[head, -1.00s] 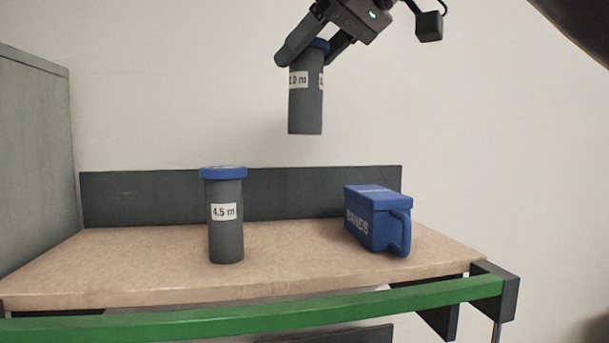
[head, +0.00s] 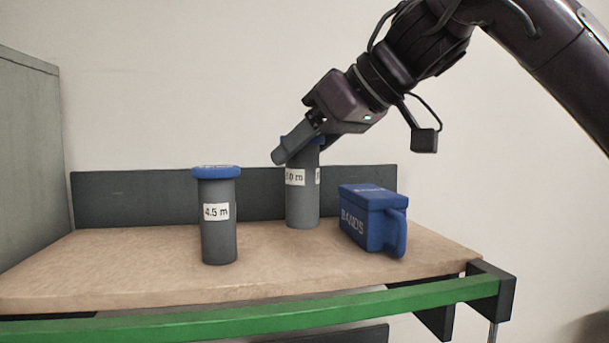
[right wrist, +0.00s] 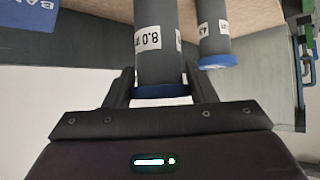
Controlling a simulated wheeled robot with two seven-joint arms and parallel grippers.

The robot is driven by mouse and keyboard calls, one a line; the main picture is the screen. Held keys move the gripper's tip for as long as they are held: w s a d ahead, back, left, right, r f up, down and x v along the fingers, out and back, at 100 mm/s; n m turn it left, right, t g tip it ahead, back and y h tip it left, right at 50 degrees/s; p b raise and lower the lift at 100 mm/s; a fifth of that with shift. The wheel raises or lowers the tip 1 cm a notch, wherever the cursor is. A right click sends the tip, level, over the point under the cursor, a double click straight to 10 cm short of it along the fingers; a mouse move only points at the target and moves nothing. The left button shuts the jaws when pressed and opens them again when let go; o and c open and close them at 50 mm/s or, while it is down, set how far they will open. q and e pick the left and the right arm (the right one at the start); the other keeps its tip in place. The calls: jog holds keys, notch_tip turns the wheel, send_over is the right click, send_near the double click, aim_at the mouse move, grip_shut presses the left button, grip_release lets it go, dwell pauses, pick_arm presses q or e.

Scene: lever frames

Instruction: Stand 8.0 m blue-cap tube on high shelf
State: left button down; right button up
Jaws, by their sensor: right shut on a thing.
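The 8.0 m tube (head: 302,205) is grey with a blue cap and a white label. In the head view it is upright on the back part of the wooden shelf (head: 290,258), or just above it; I cannot tell if its base touches. My right gripper (head: 300,148) is shut on it near the cap, coming in from the upper right and hiding much of the cap. The tube also shows upside down in the right wrist view (right wrist: 158,45), between the fingers (right wrist: 158,88). My left gripper is not in view.
A grey 4.5 m tube (head: 219,235) with a blue cap stands at the front left. A blue BANDS box (head: 368,222) sits to the right. A dark board (head: 130,198) closes the back, and a green rail (head: 250,317) runs along the front.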

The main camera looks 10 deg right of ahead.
aim_at(316, 163)
jog(key=f, duration=0.2)
jog(key=shift+s+a+f, duration=0.15)
jog(key=shift+s+f, duration=0.05)
jog(key=shift+f, duration=0.15)
jog(key=shift+w+f, duration=0.15)
jog(key=shift+f, duration=0.3)
jog(key=o, duration=1.2)
jog(key=shift+f, duration=0.1)
jog(key=shift+s+d+r, duration=0.35)
jog(key=shift+d+r, duration=0.05)
jog(key=shift+r, duration=0.05)
jog(key=v, duration=1.1)
jog(key=shift+s+a, duration=0.1)
jog(key=shift+f, duration=0.1)
